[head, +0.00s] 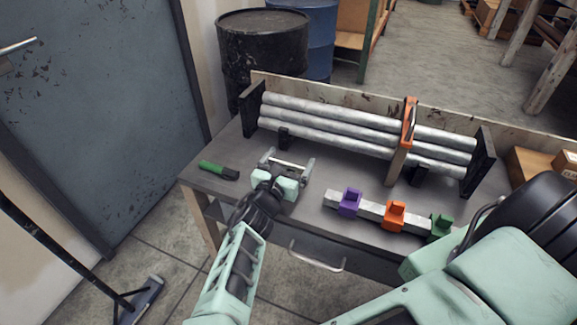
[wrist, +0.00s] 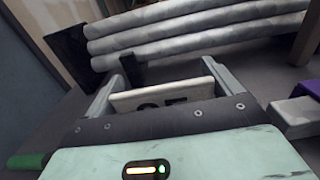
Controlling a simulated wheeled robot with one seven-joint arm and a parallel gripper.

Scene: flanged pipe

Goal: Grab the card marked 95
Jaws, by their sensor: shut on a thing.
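My gripper (head: 287,166) is over the left part of the grey workbench, just in front of the pipe rack. In the wrist view my gripper (wrist: 160,92) is shut on a pale card (wrist: 190,90), which spans the space between the two fingers. Dark digits show on the card, but their lower part is hidden behind the gripper body, so I cannot read the number surely. In the head view the card (head: 289,163) shows only as a thin pale strip between the fingers. I cannot tell whether it touches the bench.
Pipes (head: 330,118) lie in a rack with black ends, an orange clamp (head: 409,122) around them. A bar with purple (head: 349,203), orange (head: 395,214) and green (head: 440,226) blocks lies front right. A green-handled tool (head: 213,168) lies left. Black barrel (head: 262,50) behind.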

